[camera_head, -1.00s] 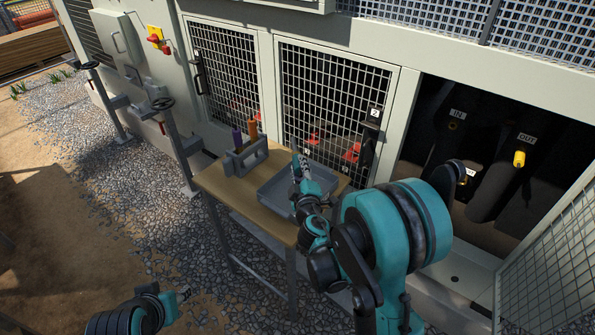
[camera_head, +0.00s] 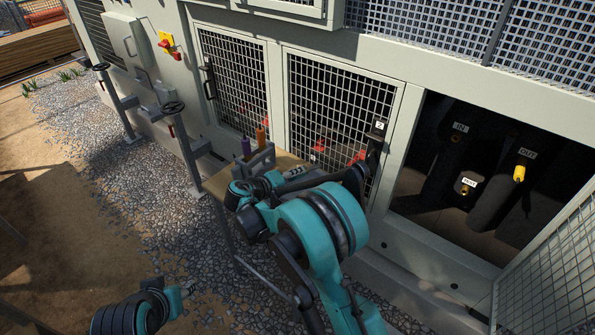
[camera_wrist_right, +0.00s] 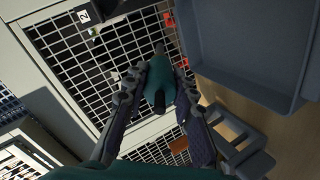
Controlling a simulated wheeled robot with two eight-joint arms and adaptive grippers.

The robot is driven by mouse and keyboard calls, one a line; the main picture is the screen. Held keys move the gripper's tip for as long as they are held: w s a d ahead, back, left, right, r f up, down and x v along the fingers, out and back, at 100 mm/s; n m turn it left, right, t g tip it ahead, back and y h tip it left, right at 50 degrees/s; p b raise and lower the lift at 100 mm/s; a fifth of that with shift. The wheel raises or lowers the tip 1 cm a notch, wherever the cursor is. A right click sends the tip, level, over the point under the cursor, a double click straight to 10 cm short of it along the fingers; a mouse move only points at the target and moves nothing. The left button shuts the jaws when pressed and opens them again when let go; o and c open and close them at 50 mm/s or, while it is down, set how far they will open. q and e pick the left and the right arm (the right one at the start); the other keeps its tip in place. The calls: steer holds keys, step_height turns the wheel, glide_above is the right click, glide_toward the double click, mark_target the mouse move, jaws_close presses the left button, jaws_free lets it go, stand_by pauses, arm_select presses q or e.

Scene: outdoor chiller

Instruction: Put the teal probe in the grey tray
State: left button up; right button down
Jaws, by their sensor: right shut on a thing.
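My right gripper (camera_wrist_right: 155,85) is shut on the teal probe (camera_wrist_right: 160,90), which has a thin dark tip, in the right wrist view. The grey tray (camera_wrist_right: 238,82) is at the upper right there, beside the held probe and apart from it in the picture. In the head view my right gripper (camera_head: 302,171) is over the table area. My arm hides the tray there, and I cannot make out the probe. My left gripper (camera_head: 188,287) is low at the left, away from the table; its fingers are too small to judge.
A grey rack (camera_wrist_right: 240,150) stands on the wooden table near the tray. A purple tool (camera_head: 245,146) and an orange tool (camera_head: 260,136) stand at the rack in the head view. Mesh doors (camera_head: 335,110) rise behind the table. An open bay with pipes is at the right.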

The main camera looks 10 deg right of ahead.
step_height(320, 180, down, 9)
steer(key=b, duration=0.5)
steer(key=shift+r, duration=0.15)
